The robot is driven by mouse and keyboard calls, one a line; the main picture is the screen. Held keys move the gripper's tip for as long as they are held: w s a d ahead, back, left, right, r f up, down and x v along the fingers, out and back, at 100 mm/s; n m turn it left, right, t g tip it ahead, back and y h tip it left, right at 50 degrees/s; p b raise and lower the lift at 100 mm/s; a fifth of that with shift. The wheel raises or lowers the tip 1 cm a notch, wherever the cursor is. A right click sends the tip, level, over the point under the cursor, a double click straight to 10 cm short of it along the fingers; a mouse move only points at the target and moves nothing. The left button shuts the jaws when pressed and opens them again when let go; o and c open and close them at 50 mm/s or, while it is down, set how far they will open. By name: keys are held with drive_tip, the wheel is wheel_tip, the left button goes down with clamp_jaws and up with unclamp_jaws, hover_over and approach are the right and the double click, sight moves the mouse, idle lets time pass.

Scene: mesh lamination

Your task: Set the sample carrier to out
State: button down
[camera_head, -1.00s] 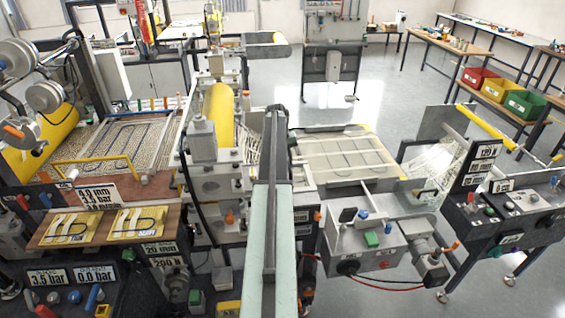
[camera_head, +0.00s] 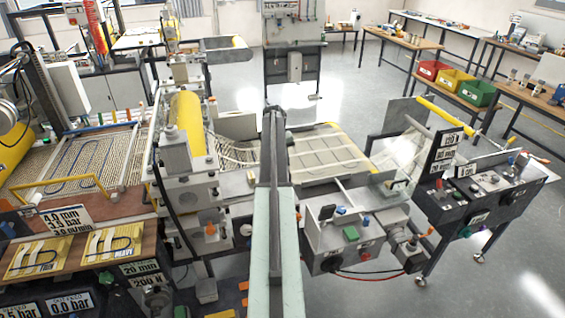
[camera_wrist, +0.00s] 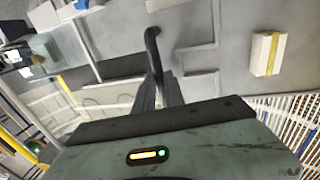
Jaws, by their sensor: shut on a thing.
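A pale flat tray with mesh and darker lines (camera_head: 325,155) lies right of the yellow roller; I cannot tell for sure whether it is the sample carrier. My gripper (camera_head: 273,112) reaches forward at picture centre, its long dark fingers in front of the machine and left of the tray.
The yellow roller (camera_head: 186,122) and its white housing stand left of my gripper. A grey control box (camera_head: 350,235) with a green button is close at right, before a black panel (camera_head: 485,190). Open floor lies behind, with coloured bins (camera_head: 453,83) on a bench.

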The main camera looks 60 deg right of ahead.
drive_tip(key=c, duration=1.4)
unclamp_jaws()
drive_tip(key=shift+s+d, duration=0.3)
drive_tip(key=shift+s, duration=0.1)
drive_tip(key=shift+w+a+r, duration=0.1)
drive_tip(key=shift+w+a, duration=0.05)
drive_tip(key=shift+w, duration=0.1)
wheel_tip(320, 180, up, 8)
drive_tip(key=w+a+p, duration=0.1)
drive_tip(key=p, duration=0.6)
drive_tip(key=shift+f+p, duration=0.2)
drive_tip(key=shift+p, duration=0.15)
